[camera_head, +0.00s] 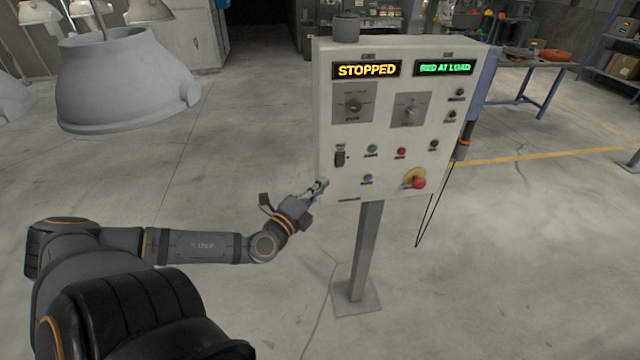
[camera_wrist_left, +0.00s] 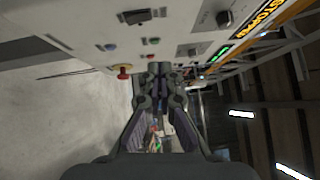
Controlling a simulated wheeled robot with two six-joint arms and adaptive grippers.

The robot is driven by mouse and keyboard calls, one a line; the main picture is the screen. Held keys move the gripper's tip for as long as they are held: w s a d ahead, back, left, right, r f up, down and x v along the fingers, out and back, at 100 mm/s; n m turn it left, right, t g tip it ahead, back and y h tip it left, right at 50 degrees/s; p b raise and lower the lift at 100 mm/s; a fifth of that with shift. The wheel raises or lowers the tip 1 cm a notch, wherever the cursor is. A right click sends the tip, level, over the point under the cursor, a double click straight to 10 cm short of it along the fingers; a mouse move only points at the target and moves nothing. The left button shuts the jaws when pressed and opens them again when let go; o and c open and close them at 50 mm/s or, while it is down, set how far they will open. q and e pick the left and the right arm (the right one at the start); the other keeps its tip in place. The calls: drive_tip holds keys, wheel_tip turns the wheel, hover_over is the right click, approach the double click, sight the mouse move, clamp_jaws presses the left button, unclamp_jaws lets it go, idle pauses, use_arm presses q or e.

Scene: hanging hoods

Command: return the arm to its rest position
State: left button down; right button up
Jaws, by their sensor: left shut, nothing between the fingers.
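My left arm comes in from the left in the head view. Its gripper (camera_head: 318,188) is shut and empty, by the lower left edge of a grey control panel (camera_head: 334,110) on a post. In the left wrist view the shut gripper (camera_wrist_left: 158,72) shows in front of the panel face (camera_wrist_left: 170,22); I cannot tell whether it touches it. The panel displays read STOPPED (camera_head: 366,70) and, seemingly, BED AT LOAD (camera_head: 444,68). A black switch (camera_head: 339,159) sits just above the gripper, and a red mushroom button (camera_head: 418,182) is to its right. My right gripper is not in view.
The panel's post (camera_head: 364,255) stands on a base plate on the concrete floor. A large grey hood (camera_head: 125,85) hangs at the upper left. A workbench (camera_head: 545,70) stands at the back right. The floor between hood and panel is clear.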

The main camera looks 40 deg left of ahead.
use_arm(q)
drive_tip(key=shift+s+d+r, duration=0.1)
drive_tip(key=shift+d, duration=0.05)
